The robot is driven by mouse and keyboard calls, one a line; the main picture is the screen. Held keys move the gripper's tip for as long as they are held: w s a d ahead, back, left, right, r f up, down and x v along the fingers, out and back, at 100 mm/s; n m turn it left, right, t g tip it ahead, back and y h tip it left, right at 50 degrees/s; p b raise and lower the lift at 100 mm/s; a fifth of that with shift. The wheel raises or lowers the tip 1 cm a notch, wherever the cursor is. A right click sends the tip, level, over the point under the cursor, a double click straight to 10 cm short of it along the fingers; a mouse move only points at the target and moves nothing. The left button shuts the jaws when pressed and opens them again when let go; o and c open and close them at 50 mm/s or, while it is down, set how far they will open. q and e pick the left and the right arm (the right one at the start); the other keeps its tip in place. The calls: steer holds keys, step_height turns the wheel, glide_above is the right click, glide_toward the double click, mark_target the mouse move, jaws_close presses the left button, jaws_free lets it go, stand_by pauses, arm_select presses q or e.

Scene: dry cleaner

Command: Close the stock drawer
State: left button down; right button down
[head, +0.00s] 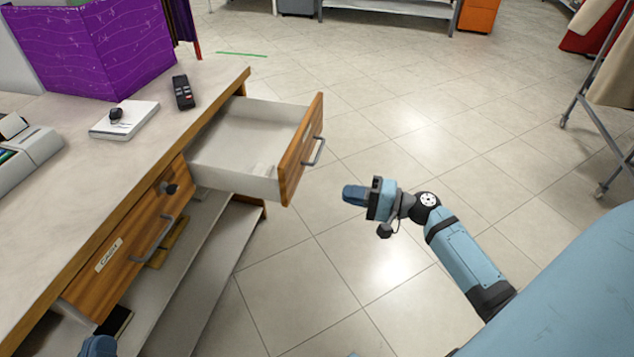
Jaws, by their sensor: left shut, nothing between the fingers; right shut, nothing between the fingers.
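The stock drawer (240,140) stands pulled out from the wooden counter, and its white inside looks empty. Its wooden front (302,150) carries a grey bar handle (315,152). My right gripper (350,194) is shut and empty, to the right of the drawer front and a little nearer to me, with a clear gap to it. My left gripper (98,346) shows only in part at the bottom left edge, shut, below the lower counter front.
A second drawer labelled as cashier's (130,245) is shut, with a handle and a lock. A wheeled garment rack (590,110) stands at right. The tiled floor between is clear.

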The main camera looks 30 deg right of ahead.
mark_target(210, 166)
steer(key=b+x, duration=0.1)
steer(key=x, duration=1.2)
steer(key=shift+b, duration=0.3)
arm_select(q)
steer(key=shift+d+f+h, duration=0.1)
steer(key=shift+d+h, duration=0.2)
arm_select(e)
steer(key=shift+w+a, duration=0.15)
steer(key=shift+a, duration=0.05)
